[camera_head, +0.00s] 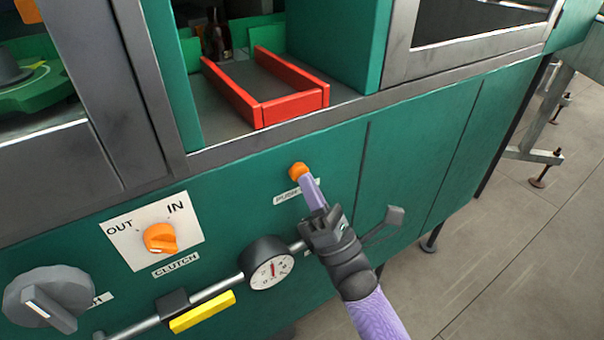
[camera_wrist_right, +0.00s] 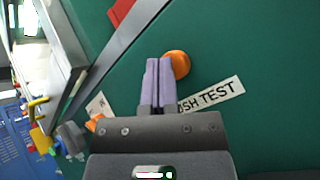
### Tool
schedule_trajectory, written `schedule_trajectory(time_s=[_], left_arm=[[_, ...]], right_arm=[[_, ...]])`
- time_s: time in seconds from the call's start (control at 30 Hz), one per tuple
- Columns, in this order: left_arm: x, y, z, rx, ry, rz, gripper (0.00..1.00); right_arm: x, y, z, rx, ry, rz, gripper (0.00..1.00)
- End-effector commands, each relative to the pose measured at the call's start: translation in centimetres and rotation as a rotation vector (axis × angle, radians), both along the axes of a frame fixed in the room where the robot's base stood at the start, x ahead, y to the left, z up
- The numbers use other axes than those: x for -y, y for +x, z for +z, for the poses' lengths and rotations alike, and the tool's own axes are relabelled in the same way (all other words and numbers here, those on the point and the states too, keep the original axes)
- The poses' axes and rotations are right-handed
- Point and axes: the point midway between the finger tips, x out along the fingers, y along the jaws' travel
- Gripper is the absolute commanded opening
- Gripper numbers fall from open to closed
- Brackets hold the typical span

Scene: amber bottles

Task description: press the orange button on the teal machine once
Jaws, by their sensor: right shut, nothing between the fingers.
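The teal machine (camera_head: 390,160) fills most of the head view. Its small round orange button (camera_head: 298,170) sits on the front panel below the red-framed opening, above a label partly hidden by my fingers. In the right wrist view the button (camera_wrist_right: 179,64) shows just beside and beyond the fingertips, near a label (camera_wrist_right: 212,95) whose visible letters read "SH TEST". My right gripper (camera_head: 306,181) is shut and empty, its lilac fingers together, tips at the button's lower edge in the head view. I cannot tell whether they touch it. My left gripper is not in view.
An orange clutch knob (camera_head: 160,238) on a white plate, a dial gauge (camera_head: 271,268), a yellow handle (camera_head: 202,312) and a grey rotary switch (camera_head: 48,297) stick out left of my right arm. A red frame (camera_head: 292,107) lies in the opening above.

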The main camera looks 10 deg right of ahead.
Motion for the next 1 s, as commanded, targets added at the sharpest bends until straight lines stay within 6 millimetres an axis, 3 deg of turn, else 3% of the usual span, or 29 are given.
schedule_trajectory(time_s=[0.57,1.0], left_arm=[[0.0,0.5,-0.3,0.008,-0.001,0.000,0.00],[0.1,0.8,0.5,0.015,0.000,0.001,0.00]], right_arm=[[-0.1,0.3,0.0,0.001,0.000,0.000,0.00],[0.5,-1.3,0.1,0.001,0.000,0.001,0.00]])
